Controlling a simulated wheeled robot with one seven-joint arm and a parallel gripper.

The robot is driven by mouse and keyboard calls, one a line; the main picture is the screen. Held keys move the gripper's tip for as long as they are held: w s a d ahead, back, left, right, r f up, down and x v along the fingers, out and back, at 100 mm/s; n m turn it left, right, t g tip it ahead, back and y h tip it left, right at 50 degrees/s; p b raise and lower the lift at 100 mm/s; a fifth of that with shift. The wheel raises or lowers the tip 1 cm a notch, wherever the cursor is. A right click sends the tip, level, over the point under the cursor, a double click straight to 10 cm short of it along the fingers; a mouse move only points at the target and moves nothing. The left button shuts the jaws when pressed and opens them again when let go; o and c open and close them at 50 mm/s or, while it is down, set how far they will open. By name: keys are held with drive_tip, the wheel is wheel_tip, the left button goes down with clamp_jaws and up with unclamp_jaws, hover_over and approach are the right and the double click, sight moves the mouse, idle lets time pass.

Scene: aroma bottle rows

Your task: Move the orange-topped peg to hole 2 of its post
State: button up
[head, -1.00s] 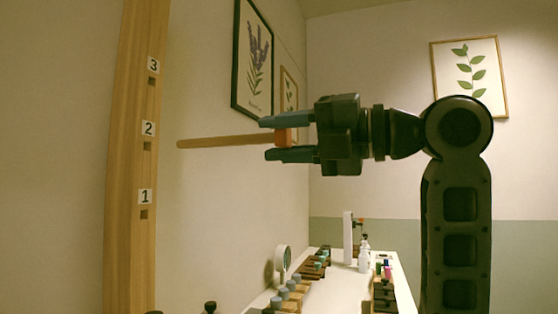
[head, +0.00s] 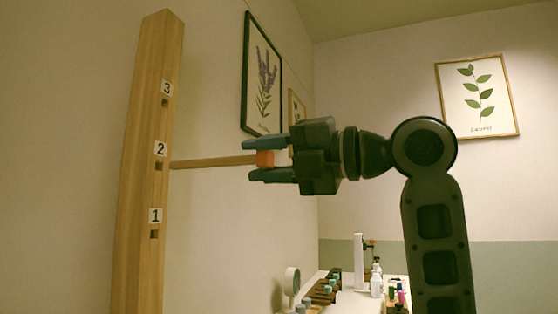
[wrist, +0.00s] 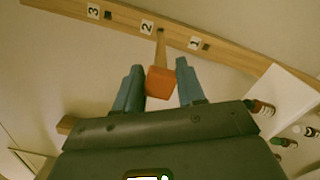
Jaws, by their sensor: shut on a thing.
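The wooden post (head: 142,120) stands upright at the left, with square holes numbered 1, 2 and 3 from bottom to top. My gripper (head: 250,160) is shut on the orange top (head: 265,159) of the peg. The peg's thin wooden shaft (head: 210,162) points left, nearly level, toward hole 2 (head: 158,166). In the head view its tip meets the post's right edge, just right of the hole. I cannot tell whether the tip touches the post.
A white table (head: 345,303) below holds a round-faced stand (head: 292,281), small bottles (head: 376,282) and wooden racks. Framed plant pictures (head: 478,95) hang on the walls. The space around the peg and my gripper is clear.

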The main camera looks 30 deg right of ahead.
sight(221, 162)
drive_tip(key=shift+w+a, duration=0.45)
drive_tip(key=shift+w, duration=0.15)
drive_tip(key=shift+b, duration=0.5)
idle(1.4)
drive_tip(key=shift+x, duration=3.05)
drive_tip(key=o, duration=1.1)
drive_tip(key=shift+a, duration=0.1)
drive_tip(key=shift+s, duration=0.1)
drive_tip(key=b+v, duration=0.1)
drive_tip(key=v, duration=0.6)
drive_tip(key=shift+s+b, duration=0.35)
